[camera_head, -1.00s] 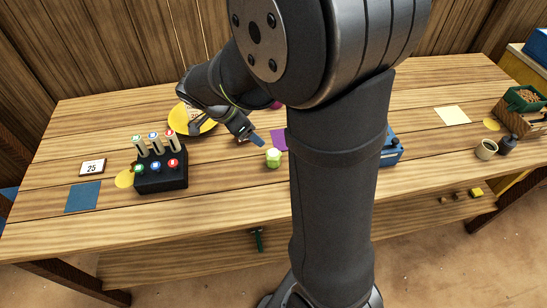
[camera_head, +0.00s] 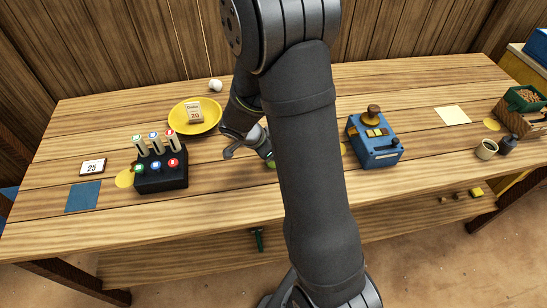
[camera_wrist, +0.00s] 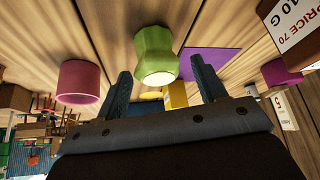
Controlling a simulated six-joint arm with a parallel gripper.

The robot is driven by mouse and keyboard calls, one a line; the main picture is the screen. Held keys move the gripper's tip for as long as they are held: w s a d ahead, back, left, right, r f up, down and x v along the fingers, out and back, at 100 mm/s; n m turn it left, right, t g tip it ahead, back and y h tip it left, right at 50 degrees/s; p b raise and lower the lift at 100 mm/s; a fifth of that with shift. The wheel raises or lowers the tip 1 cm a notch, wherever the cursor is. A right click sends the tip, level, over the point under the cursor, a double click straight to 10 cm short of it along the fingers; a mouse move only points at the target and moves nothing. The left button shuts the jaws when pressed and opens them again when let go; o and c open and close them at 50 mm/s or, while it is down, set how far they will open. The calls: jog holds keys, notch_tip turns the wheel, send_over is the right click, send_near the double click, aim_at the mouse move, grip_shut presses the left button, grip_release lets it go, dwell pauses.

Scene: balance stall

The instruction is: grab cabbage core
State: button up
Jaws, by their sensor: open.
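The cabbage core is a pale green faceted piece (camera_wrist: 156,55) with a light, cream end; in the wrist view it sits at the upper middle, between and just beyond my open fingertips. My gripper (camera_wrist: 161,78) is open, with one dark finger on each side of the core's near end. Contact cannot be told. In the head view, only a sliver of the green core (camera_head: 270,163) shows beside my gripper (camera_head: 250,152), which is low over the table; my arm hides much around it.
A pink cylinder (camera_wrist: 79,82) stands left of the core in the wrist view, with a purple mat (camera_wrist: 215,62) to its right. In the head view, a black button box (camera_head: 162,178), a yellow plate (camera_head: 205,128) with a card, and a blue device (camera_head: 375,152) surround my gripper.

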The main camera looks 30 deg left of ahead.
jog(key=shift+x, duration=1.45)
jog(key=shift+s, duration=0.15)
jog(key=shift+c, duration=0.2)
jog(key=c, duration=1)
